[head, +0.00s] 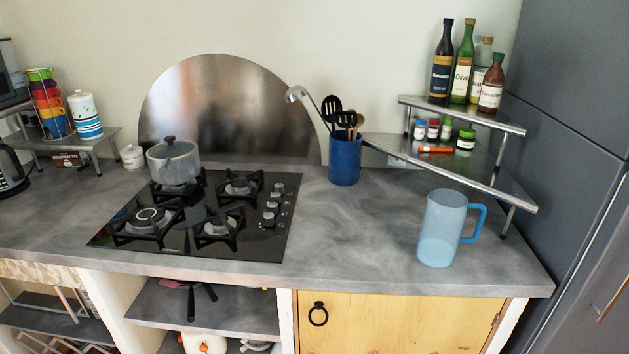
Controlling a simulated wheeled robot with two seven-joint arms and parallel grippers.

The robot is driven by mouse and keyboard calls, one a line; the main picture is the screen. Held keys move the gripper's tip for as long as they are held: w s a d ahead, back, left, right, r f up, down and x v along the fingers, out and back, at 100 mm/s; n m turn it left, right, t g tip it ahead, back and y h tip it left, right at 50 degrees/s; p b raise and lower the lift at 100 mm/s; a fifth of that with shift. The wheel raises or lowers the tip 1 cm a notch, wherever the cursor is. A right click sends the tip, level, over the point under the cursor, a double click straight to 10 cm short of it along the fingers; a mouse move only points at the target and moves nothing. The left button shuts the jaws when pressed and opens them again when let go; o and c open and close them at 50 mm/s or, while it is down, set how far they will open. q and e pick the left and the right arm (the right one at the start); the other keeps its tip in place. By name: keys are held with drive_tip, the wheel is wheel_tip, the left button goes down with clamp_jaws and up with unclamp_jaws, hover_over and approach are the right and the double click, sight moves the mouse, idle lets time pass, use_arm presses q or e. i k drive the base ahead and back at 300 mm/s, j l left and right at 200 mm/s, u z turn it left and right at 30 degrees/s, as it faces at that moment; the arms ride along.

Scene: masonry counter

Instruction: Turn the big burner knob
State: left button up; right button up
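A black glass cooktop (185,246) with several burners is set in the grey counter. A column of silver and black knobs (270,207) runs along its right side. The big burner (149,219), the widest one, is at the front left. I cannot tell which knob belongs to it, and the knob markings are too small to read. A grey lidded pot (174,163) stands on the back left burner. Neither of my grippers is in the head view.
A blue utensil holder (344,162) stands right of the cooktop at the back. A translucent blue pitcher (441,229) stands near the front right. A metal corner shelf (473,174) carries bottles and jars. The counter (350,230) between cooktop and pitcher is clear.

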sight(276, 195)
drive_tip(key=i+l, duration=0.15)
drive_tip(key=l, duration=0.2)
drive_tip(key=i+l, duration=0.2)
drive_tip(key=l, duration=0.2)
drive_tip(key=i+l+z, duration=0.1)
drive_tip(key=l, duration=0.25)
drive_tip(key=i+l, duration=0.2)
drive_tip(key=l, duration=0.2)
